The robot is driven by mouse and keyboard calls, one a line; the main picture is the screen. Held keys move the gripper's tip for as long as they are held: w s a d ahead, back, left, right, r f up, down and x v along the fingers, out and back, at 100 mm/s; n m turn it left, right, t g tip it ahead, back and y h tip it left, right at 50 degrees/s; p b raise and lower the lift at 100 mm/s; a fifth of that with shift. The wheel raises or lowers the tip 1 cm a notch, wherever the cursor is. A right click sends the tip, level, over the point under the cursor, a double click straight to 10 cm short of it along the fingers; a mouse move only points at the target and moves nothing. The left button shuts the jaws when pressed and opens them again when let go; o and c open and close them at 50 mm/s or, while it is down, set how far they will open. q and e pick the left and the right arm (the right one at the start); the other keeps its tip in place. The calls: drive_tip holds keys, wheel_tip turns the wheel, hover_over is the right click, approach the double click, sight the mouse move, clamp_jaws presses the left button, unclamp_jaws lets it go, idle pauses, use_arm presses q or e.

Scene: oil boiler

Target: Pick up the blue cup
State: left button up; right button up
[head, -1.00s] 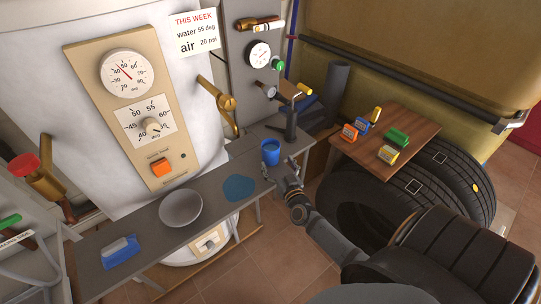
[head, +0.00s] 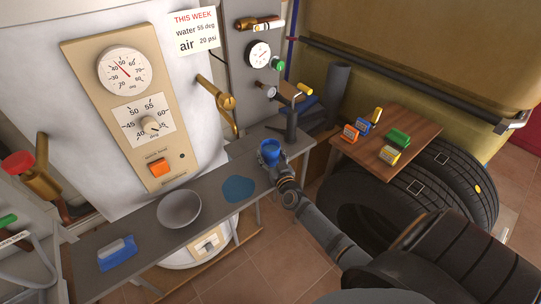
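The blue cup (head: 269,148) stands upright near the right end of the narrow grey bench, in the head view. My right gripper (head: 272,161) is at the cup, on its near side, and hides the cup's lower part. The fingers are small and dark here, and I cannot tell whether they are closed on the cup or still apart around it. My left gripper is not in view.
On the bench (head: 142,226) are a grey bowl (head: 179,210), a flat blue patch (head: 238,189) and a blue brush-like object (head: 117,254). A dark pump-like tool (head: 291,125) stands behind the cup. A wooden board (head: 381,160) with several coloured blocks rests over tyres (head: 465,190) at right.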

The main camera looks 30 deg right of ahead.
drive_tip(key=c, duration=0.8)
drive_tip(key=shift+r, duration=0.1)
drive_tip(key=shift+r+p, duration=0.5)
drive_tip(key=shift+p, duration=0.05)
drive_tip(key=v, duration=0.9)
drive_tip(key=p+v, duration=0.1)
drive_tip(key=v, duration=0.8)
drive_tip(key=shift+f, duration=0.2)
